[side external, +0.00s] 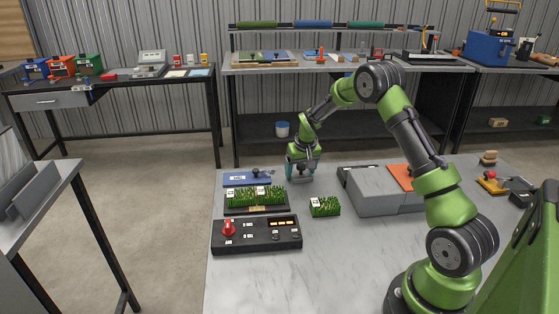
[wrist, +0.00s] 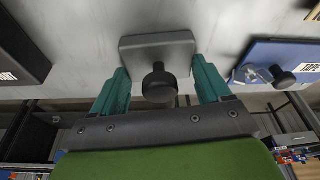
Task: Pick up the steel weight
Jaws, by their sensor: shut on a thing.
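The steel weight (wrist: 158,47) is a grey rounded block with a dark round knob, seen in the wrist view. My gripper (wrist: 161,75) has its two teal fingers on either side of the weight and is shut on it. In the side view my gripper (side external: 301,174) is low at the far edge of the grey table. There its fingers and arm largely hide the weight, and I cannot tell whether it touches the table.
A blue plate with a black knob (side external: 240,180) lies just left of my gripper. In front are a tray of turf (side external: 229,209), a loose turf piece (side external: 325,207) and a black control panel (side external: 257,238). A grey block-shaped unit (side external: 375,197) stands to the right.

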